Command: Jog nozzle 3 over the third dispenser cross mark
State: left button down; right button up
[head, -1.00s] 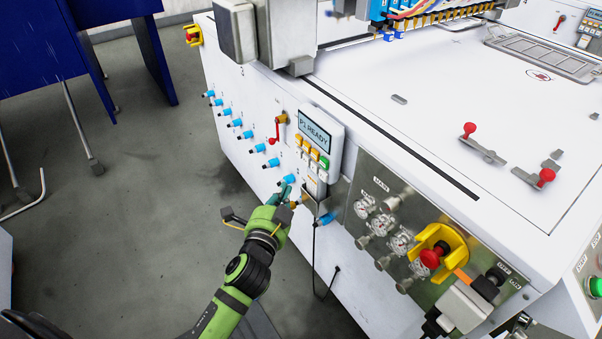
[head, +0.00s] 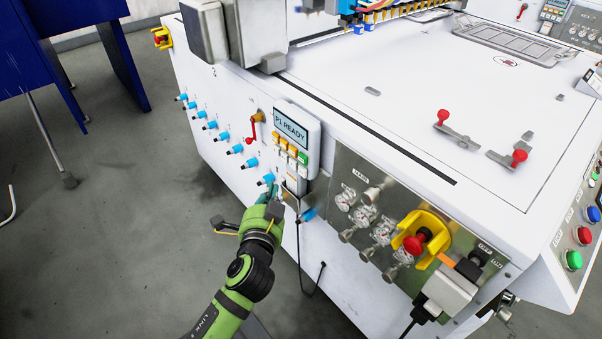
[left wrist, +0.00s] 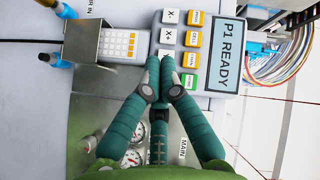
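The pendant (head: 293,130) on the white machine's front reads "P1 READY"; its screen (left wrist: 228,50) also shows in the left wrist view. Beside the screen are yellow keys and grey jog keys (left wrist: 168,37) marked X. My left gripper (head: 268,192) is below the pendant in the head view. In the left wrist view its green fingers (left wrist: 166,62) meet at the tips, empty, close to the lower grey keys; contact cannot be told. The row of nozzles (head: 400,18) is at the top of the head view. I cannot make out the dispenser cross marks. My right gripper is not in view.
A holder (left wrist: 110,42) with a small keypad is beside the pendant keys. A yellow-guarded red button (head: 415,243), gauges (head: 362,215) and blue fittings (head: 221,137) stick out of the front. Red-knobbed clamps (head: 442,117) stand on the top.

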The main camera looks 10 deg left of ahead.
aim_at(303, 171)
pick_arm(q)
jog(key=shift+w+d+b, duration=0.25)
jog(key=shift+w+d, duration=0.6)
jog(key=shift+w, duration=0.25)
jog(key=shift+w+d+b, duration=0.25)
jog(key=shift+w+d, duration=0.6)
jog(key=shift+w, duration=0.2)
jog(key=shift+w+d, duration=0.2)
jog(key=shift+w, duration=0.15)
jog(key=shift+w+d, duration=0.35)
jog(key=shift+w, duration=0.05)
dwell(3.8)
jog(key=shift+s, duration=0.1)
dwell(0.4)
jog(key=shift+s+a+p, duration=0.3)
jog(key=shift+s+a, duration=0.3)
jog(key=shift+s, duration=0.05)
